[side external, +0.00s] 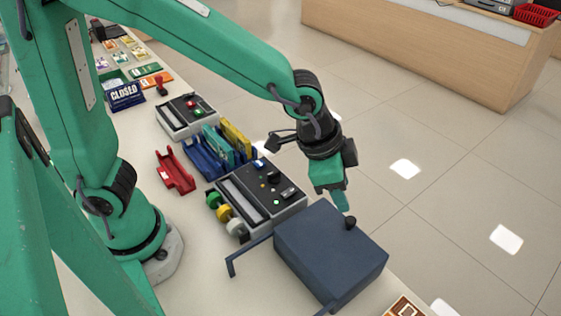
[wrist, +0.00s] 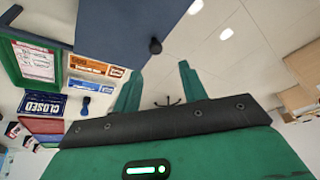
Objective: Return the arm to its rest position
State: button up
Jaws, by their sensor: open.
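My green arm reaches across from the upper left in the side external view. My gripper (side external: 340,200) hangs beyond the counter devices, its fingertips above the back edge of a dark blue box (side external: 335,265) with a black knob. I cannot tell whether the fingertips touch the box. In the wrist view my gripper (wrist: 160,90) shows two green fingers spread apart with nothing between them. The blue box also shows in the wrist view (wrist: 115,22), with its knob near the fingers.
Beside the box stand a grey device (side external: 262,192) with buttons, blue and yellow holders (side external: 212,150), a red tray (side external: 175,171), another grey device (side external: 187,115) and a CLOSED sign (side external: 126,96). A wooden counter (side external: 440,50) stands across open tiled floor.

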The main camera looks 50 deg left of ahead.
jog(key=s+a+r+n, duration=0.2)
jog(key=s+a+n, duration=0.1)
jog(key=a, duration=0.4)
jog(key=s+a+r+n+t+y, duration=0.1)
jog(key=s+a+r+n, duration=0.2)
jog(key=a, duration=0.5)
jog(key=s+a+r+n+t+y, duration=0.1)
jog(key=s+a+r+n, duration=0.1)
jog(key=s+a, duration=0.3)
jog(key=shift+a+r+n, duration=0.4)
jog(key=shift+a+r, duration=0.25)
jog(key=shift+a, duration=0.5)
jog(key=shift+s, duration=0.1)
